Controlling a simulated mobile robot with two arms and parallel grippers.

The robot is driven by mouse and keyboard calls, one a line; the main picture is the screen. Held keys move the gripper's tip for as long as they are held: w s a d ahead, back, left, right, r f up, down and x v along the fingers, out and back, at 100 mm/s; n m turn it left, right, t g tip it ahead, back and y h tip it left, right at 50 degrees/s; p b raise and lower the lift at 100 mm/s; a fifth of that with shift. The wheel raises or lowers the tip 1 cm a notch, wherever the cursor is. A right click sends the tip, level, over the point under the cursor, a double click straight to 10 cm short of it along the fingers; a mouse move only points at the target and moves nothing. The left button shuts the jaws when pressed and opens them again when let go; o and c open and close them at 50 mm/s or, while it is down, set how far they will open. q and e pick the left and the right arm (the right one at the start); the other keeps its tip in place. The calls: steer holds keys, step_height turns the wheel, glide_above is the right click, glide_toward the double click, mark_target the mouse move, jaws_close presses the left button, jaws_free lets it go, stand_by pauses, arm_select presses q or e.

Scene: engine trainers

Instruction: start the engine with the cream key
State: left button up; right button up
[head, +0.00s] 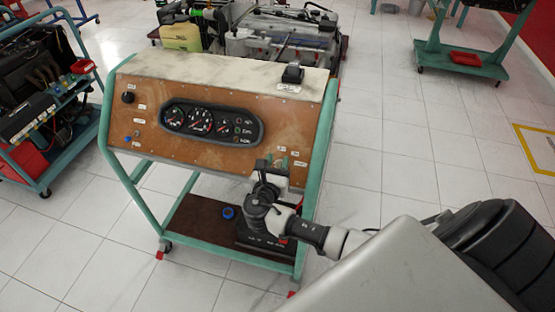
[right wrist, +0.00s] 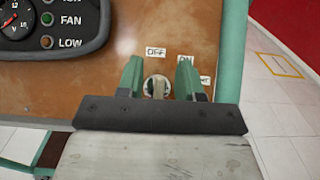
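The cream key (right wrist: 158,86) sits in the round ignition switch on the brown panel (head: 150,120) of the engine trainer. It looks upright, below the OFF label (right wrist: 156,51); the ON label (right wrist: 186,59) is to its right, and another label further right is partly hidden. My right gripper (right wrist: 158,80) is in front of the switch, with one green finger on each side of the key and a visible gap to both. In the head view the right gripper (head: 281,160) is at the panel's lower right and hides the key. My left gripper is not in view.
The panel carries a gauge cluster (head: 212,123) and a black knob (head: 128,97). The trainer's green frame (head: 322,130) rises close to the right of my right gripper. Another engine cart (head: 280,40) stands behind.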

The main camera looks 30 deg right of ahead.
steer(key=shift+w+d, duration=0.15)
steer(key=shift+d, duration=0.05)
jaws_close()
